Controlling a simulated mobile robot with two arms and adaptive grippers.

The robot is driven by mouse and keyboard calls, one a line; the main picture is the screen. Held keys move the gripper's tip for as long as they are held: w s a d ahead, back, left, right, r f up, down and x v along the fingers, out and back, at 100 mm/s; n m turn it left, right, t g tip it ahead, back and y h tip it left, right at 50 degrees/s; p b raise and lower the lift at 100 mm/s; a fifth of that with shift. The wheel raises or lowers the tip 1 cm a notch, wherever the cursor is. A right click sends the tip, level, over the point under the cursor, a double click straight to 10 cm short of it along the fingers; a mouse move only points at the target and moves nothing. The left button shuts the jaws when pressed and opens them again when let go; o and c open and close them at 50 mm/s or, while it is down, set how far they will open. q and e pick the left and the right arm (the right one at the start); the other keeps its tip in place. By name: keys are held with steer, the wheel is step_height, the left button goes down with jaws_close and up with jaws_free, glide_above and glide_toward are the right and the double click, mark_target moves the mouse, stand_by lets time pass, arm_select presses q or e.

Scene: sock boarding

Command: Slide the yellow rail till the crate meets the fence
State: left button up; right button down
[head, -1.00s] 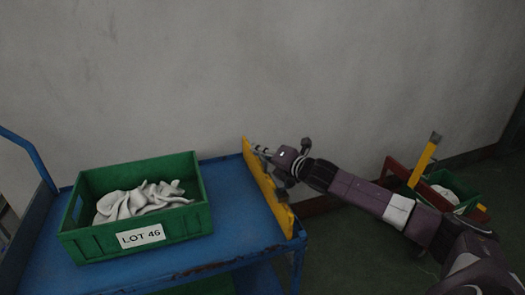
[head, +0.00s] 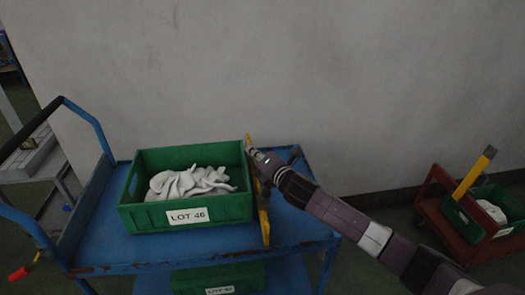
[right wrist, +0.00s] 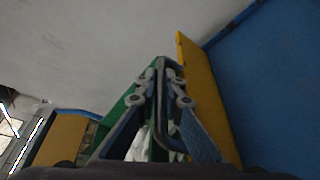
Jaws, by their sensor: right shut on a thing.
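The green crate (head: 150,216), labelled LOT 46 and holding white cloth, stands upright on the blue cart top. The yellow rail (head: 264,222) stands along its right side, touching it or nearly so; I cannot tell which. My right gripper (head: 251,152) is at the rail's far end and is shut on it, though what lies between the fingertips is partly hidden. In the right wrist view the fingers (right wrist: 160,76) come together beside the rail (right wrist: 203,85), with the crate's green wall (right wrist: 113,122) on their left. I cannot make out a fence. My left gripper is not in view.
The blue cart top (head: 300,222) is bare right of the rail, with a strip free left of the crate. A grey wall (head: 330,90) runs behind. Another green crate (head: 190,279) sits on the lower shelf. A red cart (head: 470,248) stands far right.

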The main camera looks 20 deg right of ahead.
steer(key=shift+a+f, duration=0.1)
steer(key=shift+a, duration=0.05)
steer(key=c, duration=2)
jaws_free()
steer(key=shift+c, duration=0.2)
steer(key=v, duration=1.2)
